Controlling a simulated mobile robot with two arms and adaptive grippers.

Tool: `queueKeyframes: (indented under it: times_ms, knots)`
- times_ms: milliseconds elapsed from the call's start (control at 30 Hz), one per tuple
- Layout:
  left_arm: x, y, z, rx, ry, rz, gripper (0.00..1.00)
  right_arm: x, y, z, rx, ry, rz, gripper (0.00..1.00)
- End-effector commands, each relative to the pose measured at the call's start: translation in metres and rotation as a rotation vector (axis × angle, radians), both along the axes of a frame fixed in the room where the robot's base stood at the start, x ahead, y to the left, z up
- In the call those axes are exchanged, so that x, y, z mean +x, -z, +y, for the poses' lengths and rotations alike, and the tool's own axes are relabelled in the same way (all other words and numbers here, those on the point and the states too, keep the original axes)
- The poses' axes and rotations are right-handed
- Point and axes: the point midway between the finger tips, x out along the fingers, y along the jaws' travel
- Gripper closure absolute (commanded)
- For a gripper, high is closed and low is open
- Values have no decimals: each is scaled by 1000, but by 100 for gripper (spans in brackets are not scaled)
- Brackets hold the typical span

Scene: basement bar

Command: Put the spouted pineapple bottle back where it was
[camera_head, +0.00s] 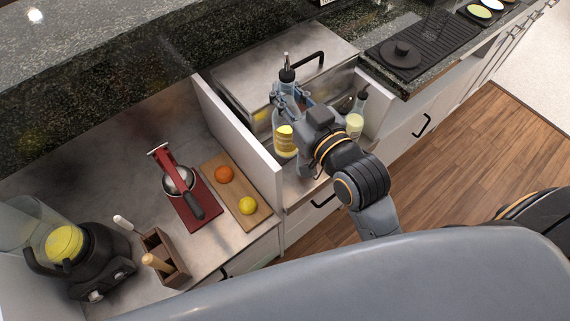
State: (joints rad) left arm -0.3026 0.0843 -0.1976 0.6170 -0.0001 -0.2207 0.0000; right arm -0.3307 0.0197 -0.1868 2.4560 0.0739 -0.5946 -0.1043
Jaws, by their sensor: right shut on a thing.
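The spouted bottle (285,140) has a clear body, a yellow label or contents low down, and a black stopper with a metal spout. It stands roughly upright at the left side of the open well (274,190) in the counter. My right gripper (291,99) is shut on its upper body and hides part of it. I cannot tell whether the bottle's base touches the well's floor. A second spouted bottle (355,124) with pale yellow contents stands to the right, partly behind my right gripper. My left gripper is not in view.
White panels (235,140) flank the well. A steel lid with a black handle (262,72) lies behind it. To the left are a cutting board (262,212) with an orange and a lemon, a red press (180,183), a wooden caddy (163,257) and a blender (80,262).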

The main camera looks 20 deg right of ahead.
Motion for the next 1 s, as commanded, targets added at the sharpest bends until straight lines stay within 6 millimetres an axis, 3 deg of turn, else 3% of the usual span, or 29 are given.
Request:
queueKeyframes:
  times_ms: [33, 500, 633, 1000]
  knots:
    - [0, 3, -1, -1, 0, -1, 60, 0, 15, 0, 0, -1, 2, 100]
    - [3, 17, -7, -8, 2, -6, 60, -1, 139, 0, 0, 1, -2, 100]
    - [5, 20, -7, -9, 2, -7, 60, 0, 164, -1, 0, 1, -4, 100]
    - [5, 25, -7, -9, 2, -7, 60, 0, 205, 0, 1, 0, -6, 100]
